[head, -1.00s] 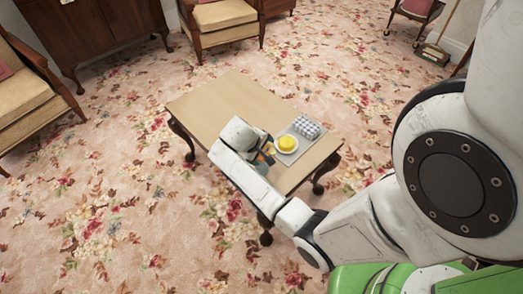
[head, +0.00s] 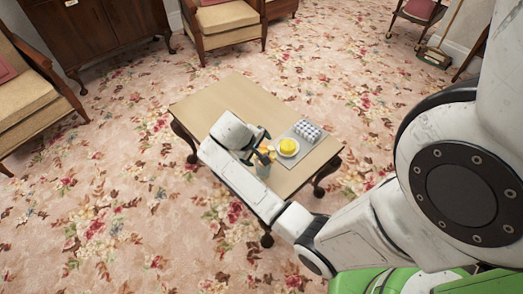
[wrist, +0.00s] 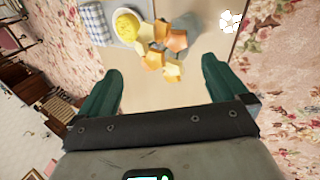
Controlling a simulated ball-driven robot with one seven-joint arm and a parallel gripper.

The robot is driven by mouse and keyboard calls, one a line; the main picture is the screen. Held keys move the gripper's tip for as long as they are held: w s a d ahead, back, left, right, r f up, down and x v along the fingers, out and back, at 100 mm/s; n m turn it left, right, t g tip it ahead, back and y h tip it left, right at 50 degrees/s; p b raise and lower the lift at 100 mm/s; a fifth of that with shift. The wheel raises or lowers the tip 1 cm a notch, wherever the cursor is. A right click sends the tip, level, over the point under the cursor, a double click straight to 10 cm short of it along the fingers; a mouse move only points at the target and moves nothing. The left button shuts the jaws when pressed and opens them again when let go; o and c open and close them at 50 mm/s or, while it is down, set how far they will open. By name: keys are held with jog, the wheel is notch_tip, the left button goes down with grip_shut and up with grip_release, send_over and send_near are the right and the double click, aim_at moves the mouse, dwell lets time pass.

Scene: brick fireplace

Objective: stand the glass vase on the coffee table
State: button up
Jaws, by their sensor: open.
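The glass vase (head: 263,170) shows as a pale bluish shape at the near side of the coffee table (head: 215,105), just below my gripper. Orange and yellow blooms (head: 265,154) show at its top. I cannot tell how the vase's base rests. My gripper (wrist: 162,82) is open, with a dark green finger on each side and nothing between them. In the head view my gripper (head: 258,142) is above the table, partly hidden by my wrist.
A white plate with a yellow food (head: 288,146) and a checked cloth (head: 307,131) lie on a grey mat (head: 300,124), close right of my gripper. The table's left part is bare. Armchairs (head: 230,20) and a cabinet stand farther back. A small white object (wrist: 230,20) shows in the wrist view.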

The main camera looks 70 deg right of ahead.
jog(key=s+v, duration=0.1)
jog(key=v, duration=0.4)
jog(key=s+a+f+n+t+y, duration=0.1)
jog(key=s+a+n+y, duration=0.1)
jog(key=a, duration=0.9)
jog(key=s+a+f+n+t+y, duration=0.1)
jog(key=s+a, duration=0.4)
jog(key=a, duration=0.6)
jog(key=shift+s+a+n+t+y+p, duration=0.15)
jog(key=shift+s+n+t+y+p, duration=0.15)
jog(key=shift+n+t+y, duration=0.55)
jog(key=shift+f+m+g+y, duration=0.15)
jog(key=shift+m+g+y, duration=0.1)
jog(key=shift+c, duration=0.2)
